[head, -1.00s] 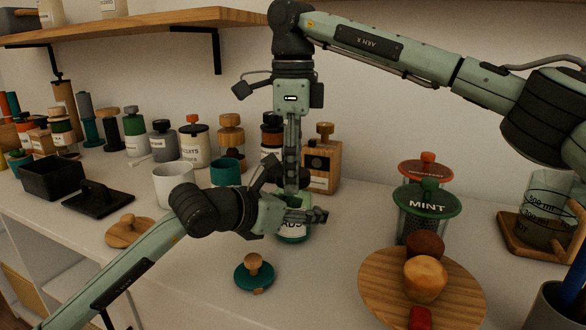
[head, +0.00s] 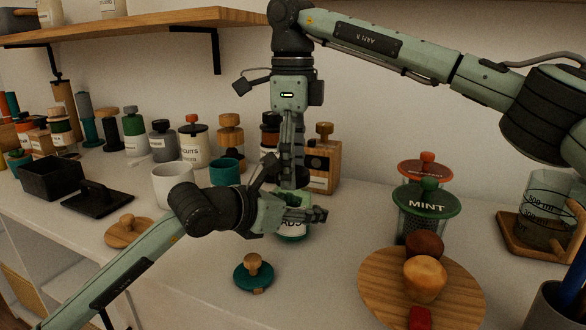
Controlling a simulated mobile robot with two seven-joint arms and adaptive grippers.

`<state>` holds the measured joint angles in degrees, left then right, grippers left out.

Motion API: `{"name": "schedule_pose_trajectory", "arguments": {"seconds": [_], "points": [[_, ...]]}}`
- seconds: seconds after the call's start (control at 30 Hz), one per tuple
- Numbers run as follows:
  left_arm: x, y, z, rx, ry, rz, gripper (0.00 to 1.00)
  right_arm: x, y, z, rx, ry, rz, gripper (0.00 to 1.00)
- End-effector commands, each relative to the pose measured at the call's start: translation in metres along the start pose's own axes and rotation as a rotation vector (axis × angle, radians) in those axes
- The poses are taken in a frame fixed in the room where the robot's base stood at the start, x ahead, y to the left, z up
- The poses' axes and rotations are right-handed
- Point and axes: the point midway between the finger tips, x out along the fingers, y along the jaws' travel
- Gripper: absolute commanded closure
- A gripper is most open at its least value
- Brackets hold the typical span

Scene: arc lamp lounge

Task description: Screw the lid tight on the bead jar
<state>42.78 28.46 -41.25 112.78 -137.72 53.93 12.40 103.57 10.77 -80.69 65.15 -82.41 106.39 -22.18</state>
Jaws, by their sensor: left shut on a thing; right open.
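The bead jar (head: 292,231) stands on the counter in the middle of the head view, with a white label ending in "ADS" and a green body. My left gripper (head: 308,215) is shut around its upper part and hides much of it. My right gripper (head: 290,184) points straight down just above the jar, open. The fingers overlap the jar's mouth in the picture, so I cannot tell whether a lid sits there. A teal lid with a wooden knob (head: 254,273) lies on the counter in front of the jar.
A wooden lid (head: 128,233), a white cup (head: 171,184) and a black tray (head: 55,178) are at the left. Several jars stand along the wall. A round board (head: 375,290) with food and a MINT jar (head: 428,203) are at the right.

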Motion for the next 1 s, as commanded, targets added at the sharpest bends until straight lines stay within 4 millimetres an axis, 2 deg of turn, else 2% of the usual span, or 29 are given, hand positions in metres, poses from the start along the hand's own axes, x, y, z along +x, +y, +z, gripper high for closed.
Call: {"name": "schedule_pose_trajectory", "arguments": {"seconds": [0.23,0.53,0.57,0.8,1.0], "points": [[0.002,-0.001,-0.005,-0.001,0.012,-0.001,1.00,-0.038,0.002,0.003,-0.004,-0.010,-0.004,0.30],[0.002,-0.001,-0.004,-0.001,0.009,-0.002,1.00,-0.042,0.001,0.002,-0.004,-0.006,-0.001,0.30],[0.002,-0.001,-0.004,-0.001,0.009,-0.002,1.00,-0.042,0.001,0.002,-0.004,-0.005,-0.001,0.33],[0.001,-0.001,-0.004,-0.001,0.008,-0.002,1.00,-0.070,0.001,0.002,-0.156,-0.007,-0.004,0.33],[0.001,-0.001,-0.003,-0.001,0.007,-0.002,1.00,-0.076,0.001,0.001,-0.199,-0.004,-0.001,0.33]]}}
